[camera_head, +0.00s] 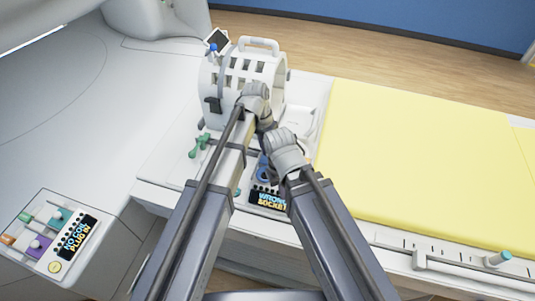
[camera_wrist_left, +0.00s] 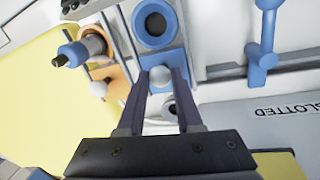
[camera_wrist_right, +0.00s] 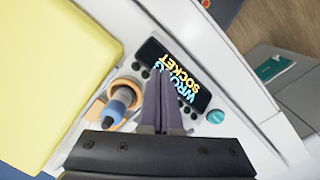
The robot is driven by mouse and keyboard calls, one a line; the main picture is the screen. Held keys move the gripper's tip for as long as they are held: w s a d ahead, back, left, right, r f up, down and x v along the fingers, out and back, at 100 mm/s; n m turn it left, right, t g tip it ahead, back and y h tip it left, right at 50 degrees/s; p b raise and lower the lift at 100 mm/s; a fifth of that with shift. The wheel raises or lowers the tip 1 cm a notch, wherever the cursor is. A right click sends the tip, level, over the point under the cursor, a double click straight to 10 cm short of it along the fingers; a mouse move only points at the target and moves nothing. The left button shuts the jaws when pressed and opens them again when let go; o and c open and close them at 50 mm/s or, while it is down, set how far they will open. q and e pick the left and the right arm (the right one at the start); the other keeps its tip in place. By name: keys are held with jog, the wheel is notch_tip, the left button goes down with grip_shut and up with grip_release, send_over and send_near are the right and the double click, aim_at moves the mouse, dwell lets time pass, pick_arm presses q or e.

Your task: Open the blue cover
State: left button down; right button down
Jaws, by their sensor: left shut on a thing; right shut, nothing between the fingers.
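In the left wrist view a blue cover plate (camera_wrist_left: 178,44) carries a dark round opening and a white ball knob (camera_wrist_left: 159,74) at its near end. My left gripper (camera_wrist_left: 161,84) has its fingers on both sides of this knob and is shut on it. In the head view my left gripper (camera_head: 255,98) is at the front of the white slotted coil housing (camera_head: 240,70), and its hand hides the cover. My right gripper (camera_head: 286,150) is lower right of it; in the right wrist view its fingers (camera_wrist_right: 163,85) are together and empty, above the panel.
A blue plug (camera_wrist_right: 122,97) stands in an orange ring beside my right fingers. A display (camera_wrist_right: 203,87) reads "WRONG SOCKET". A blue T-shaped handle (camera_wrist_left: 262,50) is right of the cover. The yellow bed pad (camera_head: 420,165) is clear.

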aim_at(265, 158)
pick_arm(q)
jog(key=c, duration=0.6)
grip_release()
jog(key=shift+r, duration=0.1)
pick_arm(e)
jog(key=shift+r, duration=0.1)
pick_arm(q)
jog(key=r+p, duration=0.2)
jog(key=a+r+p, duration=0.1)
jog(key=r+p, duration=0.4)
jog(key=shift+w+a+r+p, duration=0.15)
jog(key=shift+w+r+p, duration=0.1)
jog(key=shift+w+p, duration=0.1)
pick_arm(e)
notch_tip(265, 158, up, 8)
jog(key=shift+f, duration=0.25)
